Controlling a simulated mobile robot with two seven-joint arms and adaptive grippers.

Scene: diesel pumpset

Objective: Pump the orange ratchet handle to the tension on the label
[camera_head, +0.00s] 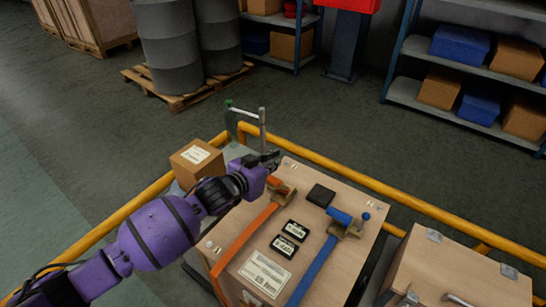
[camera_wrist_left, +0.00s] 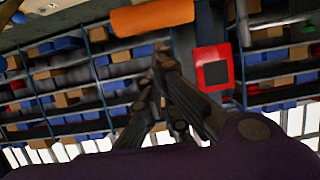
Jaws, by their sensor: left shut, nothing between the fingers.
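The orange ratchet handle (camera_head: 274,181) sits at the far end of an orange strap (camera_head: 243,238) on a wooden crate lid (camera_head: 345,265). In the left wrist view the orange handle (camera_wrist_left: 152,17) crosses the top of the picture, beyond the fingertips. My left gripper (camera_head: 274,158) is shut and empty beside the handle, partly hiding it in the head view; its fingers also show in the left wrist view (camera_wrist_left: 160,62). I cannot tell whether they touch the handle. A white label (camera_head: 265,272) lies between the straps; its text is too small to read surely. My right gripper is not in view.
A blue ratchet (camera_head: 342,218) with a blue strap (camera_head: 313,268) lies to the right. Two small black displays (camera_head: 290,238) and a black block (camera_head: 320,195) sit between them. A yellow rail (camera_head: 370,182) runs behind, with a cardboard box (camera_head: 197,163) at left and another crate (camera_head: 455,275) at right.

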